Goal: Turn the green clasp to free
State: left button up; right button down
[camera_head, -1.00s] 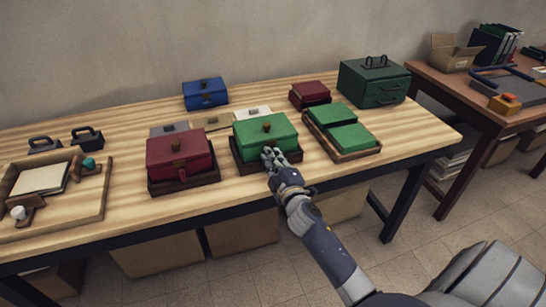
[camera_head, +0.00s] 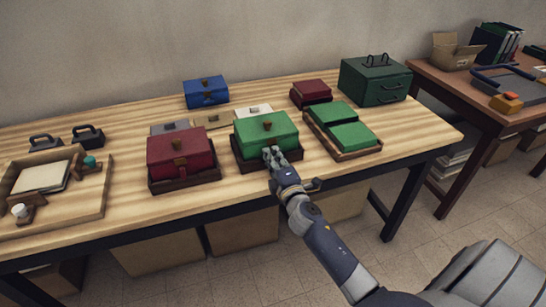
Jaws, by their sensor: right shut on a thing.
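A green velvet box (camera_head: 262,134) with a small brown knob on top sits in a dark wooden tray near the table's front edge. My right gripper (camera_head: 272,155) is at the front face of this box, with its fingers shut at the spot where a clasp would sit. The fingers hide the clasp, so its turn cannot be seen. A red box (camera_head: 180,147) to the left shows a brown clasp on its front. My left gripper is not in view.
A tray of green pieces (camera_head: 342,110) stands just right of the green box. A dark green cabinet (camera_head: 374,82), a small red box (camera_head: 311,92) and a blue box (camera_head: 206,90) stand farther back. A wooden tray (camera_head: 97,208) lies at the left.

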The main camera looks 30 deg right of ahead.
jog(key=c, duration=1.6)
grip_release()
jog(key=shift+c, duration=0.2)
jog(key=v, duration=1.2)
jog(key=shift+f, duration=0.2)
